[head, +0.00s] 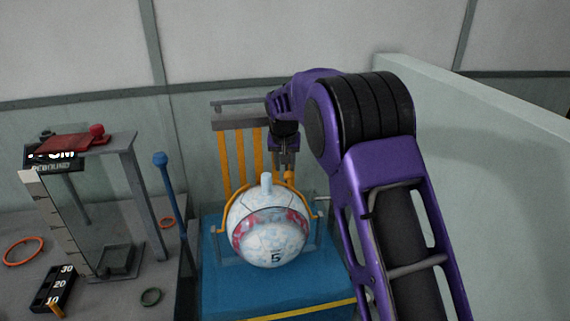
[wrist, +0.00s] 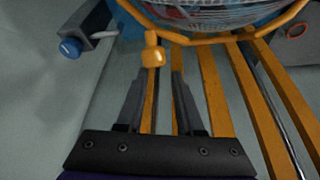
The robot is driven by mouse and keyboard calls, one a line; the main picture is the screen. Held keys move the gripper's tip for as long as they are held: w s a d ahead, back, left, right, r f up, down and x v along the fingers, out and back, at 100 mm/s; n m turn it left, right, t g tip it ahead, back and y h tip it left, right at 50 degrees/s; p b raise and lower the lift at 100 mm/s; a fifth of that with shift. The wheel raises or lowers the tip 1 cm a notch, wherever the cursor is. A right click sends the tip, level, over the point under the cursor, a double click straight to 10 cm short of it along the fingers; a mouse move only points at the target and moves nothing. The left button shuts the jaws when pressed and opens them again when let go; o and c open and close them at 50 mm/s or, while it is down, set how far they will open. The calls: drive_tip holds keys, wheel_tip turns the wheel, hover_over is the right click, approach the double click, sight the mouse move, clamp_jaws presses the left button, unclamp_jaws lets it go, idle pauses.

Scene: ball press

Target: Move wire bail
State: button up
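The wire bail (head: 222,208) is an orange band curving around the back and sides of a round white ball (head: 268,226) with pink patches and a "5". Its orange knob (head: 290,177) sticks up at the back right of the ball. In the wrist view the bail (wrist: 215,42) crosses the top, with its knob (wrist: 153,52) near the fingertips. My gripper (head: 284,158) points down behind the ball. In the wrist view my gripper (wrist: 159,76) is open, its two dark fingers apart with nothing between them; the knob sits just beyond the tips.
Upright orange slats (head: 239,158) stand behind the ball under a grey crossbar. The ball rests over a blue base (head: 230,290). A pale wall (head: 500,180) stands close on the right.

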drive_tip(key=shift+s+d+f, duration=0.15)
drive_tip(key=shift+d+f, duration=0.15)
drive_tip(key=shift+d, duration=0.05)
drive_tip(key=shift+r, duration=0.2)
drive_tip(key=shift+s+a+r, duration=0.1)
drive_tip(key=shift+r, duration=0.2)
drive_tip(key=v, duration=1.6)
drive_tip(key=shift+r+p, duration=0.3)
drive_tip(key=shift+p, duration=0.05)
